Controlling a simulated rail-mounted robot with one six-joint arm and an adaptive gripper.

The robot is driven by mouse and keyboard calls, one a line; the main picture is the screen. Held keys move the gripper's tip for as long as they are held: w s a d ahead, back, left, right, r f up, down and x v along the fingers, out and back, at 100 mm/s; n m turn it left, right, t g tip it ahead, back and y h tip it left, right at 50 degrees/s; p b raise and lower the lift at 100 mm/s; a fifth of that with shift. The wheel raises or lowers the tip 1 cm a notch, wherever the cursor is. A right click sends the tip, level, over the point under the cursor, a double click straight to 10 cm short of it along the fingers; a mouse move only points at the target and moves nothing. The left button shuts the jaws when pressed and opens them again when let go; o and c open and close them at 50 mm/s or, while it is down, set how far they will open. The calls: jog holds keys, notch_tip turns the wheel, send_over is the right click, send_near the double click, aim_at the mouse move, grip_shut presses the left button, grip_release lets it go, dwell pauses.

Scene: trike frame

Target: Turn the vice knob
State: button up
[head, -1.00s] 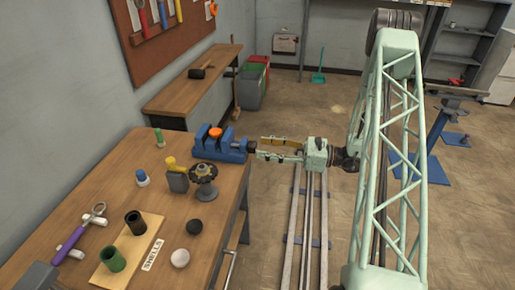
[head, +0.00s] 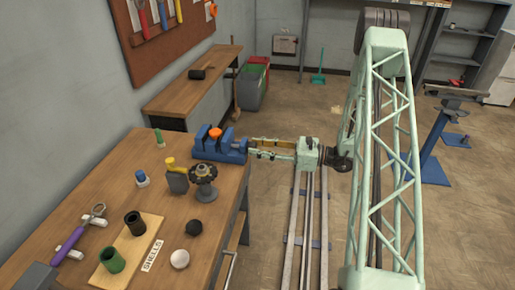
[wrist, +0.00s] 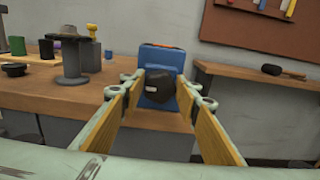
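The blue vice (head: 212,150) sits at the right edge of the workbench, with an orange piece (head: 215,132) in its top. The dark vice knob (wrist: 160,85) is on the vice's near face in the wrist view, with a small light mark on it. In the head view the knob is hidden by my fingertips. My gripper (head: 254,149) reaches the vice from the right. In the wrist view my gripper (wrist: 159,88) is open, one finger on each side of the knob. A gap shows between the fingers and the knob; I see no clear contact.
A second bench (head: 197,88) is behind. The floor right of the bench is open around the rails (head: 305,220).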

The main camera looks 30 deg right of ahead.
jog(key=c, duration=0.3)
jog(key=shift+r+m+p, duration=0.1)
jog(key=shift+m+p, duration=0.3)
jog(key=shift+w+d+f+m+p, duration=0.1)
jog(key=shift+m+p, duration=1.55)
jog(key=shift+m, duration=1.2)
jog(key=shift+w+d+f+m+p, duration=0.15)
jog(key=shift+m+p, duration=1.55)
jog(key=shift+m, duration=1.1)
jog(key=shift+s+a+f+m+p, duration=0.1)
jog(key=shift+m+p, duration=1.55)
jog(key=shift+m, duration=1.2)
jog(key=o, duration=0.8)
